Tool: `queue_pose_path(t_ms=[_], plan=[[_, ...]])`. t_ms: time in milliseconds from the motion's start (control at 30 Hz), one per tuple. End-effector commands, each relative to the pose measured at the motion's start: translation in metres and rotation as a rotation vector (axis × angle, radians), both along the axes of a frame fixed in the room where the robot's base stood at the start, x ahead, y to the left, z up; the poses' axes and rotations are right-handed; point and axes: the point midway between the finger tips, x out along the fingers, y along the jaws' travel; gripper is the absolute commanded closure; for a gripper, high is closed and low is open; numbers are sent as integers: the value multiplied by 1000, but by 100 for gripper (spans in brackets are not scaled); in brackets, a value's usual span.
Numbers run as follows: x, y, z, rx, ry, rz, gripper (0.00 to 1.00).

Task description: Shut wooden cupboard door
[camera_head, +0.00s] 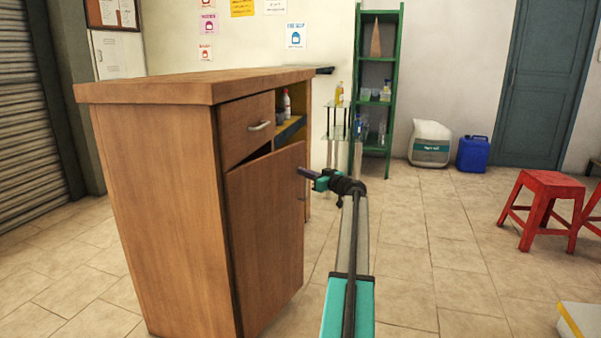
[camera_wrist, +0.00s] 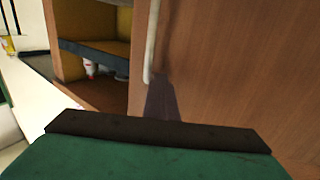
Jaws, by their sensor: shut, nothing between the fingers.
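The wooden cupboard (camera_head: 165,215) stands at the left with its brown door (camera_head: 265,240) slightly ajar. A dark gap shows along the door's top edge, under the drawer. The door fills the right of the wrist view (camera_wrist: 245,60), with its pale upright handle (camera_wrist: 152,40) near its left edge. My gripper (camera_head: 301,171) is shut and empty, at the door's upper right edge by the handle. In the wrist view its dark fingers (camera_wrist: 160,98) lie just below the handle, in front of the door. I cannot tell whether they touch it.
The closed drawer (camera_head: 247,123) is above the door. Open shelves (camera_head: 291,128) with bottles are beside it. Red stools (camera_head: 543,205) are at the right. The tiled floor between is clear.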

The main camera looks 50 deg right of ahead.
Motion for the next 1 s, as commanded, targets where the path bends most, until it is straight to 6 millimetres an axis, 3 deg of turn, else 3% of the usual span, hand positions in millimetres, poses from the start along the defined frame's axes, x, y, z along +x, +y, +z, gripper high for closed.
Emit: queue_pose_path(t_ms=[33, 367, 733, 1000], plan=[[-14, -35, 4, -2, -10, -104, 100], [-13, -35, 12, -2, -10, -103, 100], [-14, -34, 58, -5, -16, -103, 100], [-12, -29, 55, -3, -10, -97, 100]])
